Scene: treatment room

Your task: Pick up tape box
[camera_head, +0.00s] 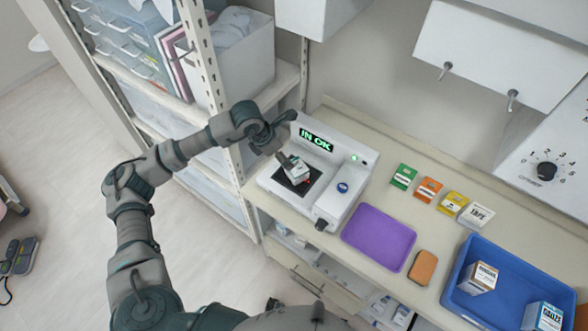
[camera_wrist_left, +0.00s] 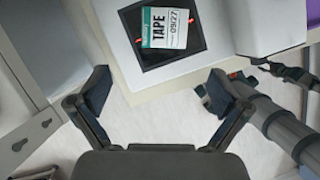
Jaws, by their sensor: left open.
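The tape box (camera_head: 300,172) is small and white with a green band. It lies slightly turned on the black pad of the white scanner (camera_head: 345,178), whose screen reads "IN OK". In the left wrist view the tape box (camera_wrist_left: 168,28) shows "TAPE" and "09/27", with a red light line on the pad at its sides. My left gripper (camera_head: 286,138) is open and empty above the pad's near-left side. In the left wrist view its fingertips (camera_wrist_left: 157,90) are wide apart, with the box beyond them. Grey links, apparently of my right arm, show at the right there; its jaws are unclear.
Right of the scanner are a purple tray (camera_head: 378,237), an orange-brown pad (camera_head: 422,268), several coloured cards (camera_head: 428,190) and a blue bin (camera_head: 510,310) holding boxes. White cabinets (camera_head: 500,50) hang behind.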

